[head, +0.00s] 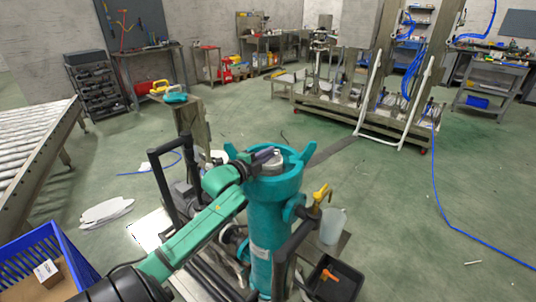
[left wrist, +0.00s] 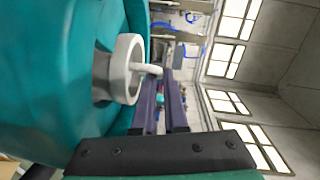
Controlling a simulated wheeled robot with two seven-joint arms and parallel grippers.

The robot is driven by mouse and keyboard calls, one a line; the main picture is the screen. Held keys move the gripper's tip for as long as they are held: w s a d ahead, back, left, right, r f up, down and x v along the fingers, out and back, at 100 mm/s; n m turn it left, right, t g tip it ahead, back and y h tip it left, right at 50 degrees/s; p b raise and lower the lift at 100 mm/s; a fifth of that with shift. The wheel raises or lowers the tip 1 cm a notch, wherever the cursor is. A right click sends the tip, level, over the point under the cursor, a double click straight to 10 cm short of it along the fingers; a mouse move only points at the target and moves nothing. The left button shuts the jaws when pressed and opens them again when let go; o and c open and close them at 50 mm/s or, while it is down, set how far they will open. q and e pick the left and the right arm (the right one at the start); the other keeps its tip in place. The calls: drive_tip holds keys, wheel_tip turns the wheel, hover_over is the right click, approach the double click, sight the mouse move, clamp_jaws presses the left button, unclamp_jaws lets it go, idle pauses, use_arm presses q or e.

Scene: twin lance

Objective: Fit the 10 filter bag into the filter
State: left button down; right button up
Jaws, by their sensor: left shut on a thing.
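The filter is a teal upright housing (head: 268,225) in the middle of the head view, with open lugs around its top. A pale round part (head: 273,163), which looks like the top of the filter bag, sits in its mouth. In the left wrist view, a white ring with a curved handle (left wrist: 128,69) stands against the teal wall. My left gripper (head: 268,155) is over the housing's mouth, and in the left wrist view its dark fingers (left wrist: 168,96) are shut at the handle's end. How deep the bag sits is hidden. My right gripper is out of view.
A blue crate (head: 70,245) holds a small white box (head: 46,270) at lower left. A yellow-handled valve (head: 320,195), a clear jug (head: 332,226) and a black tray (head: 345,278) are right of the housing. A teal and yellow part (head: 175,98) rests on a post behind.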

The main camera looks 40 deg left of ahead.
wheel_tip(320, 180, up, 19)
drive_tip(key=p, duration=1.8)
drive_tip(key=shift+p, duration=0.3)
idle(1.3)
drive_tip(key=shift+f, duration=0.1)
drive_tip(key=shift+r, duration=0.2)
idle(0.3)
idle(0.4)
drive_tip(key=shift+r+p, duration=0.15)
drive_tip(key=shift+p, duration=0.15)
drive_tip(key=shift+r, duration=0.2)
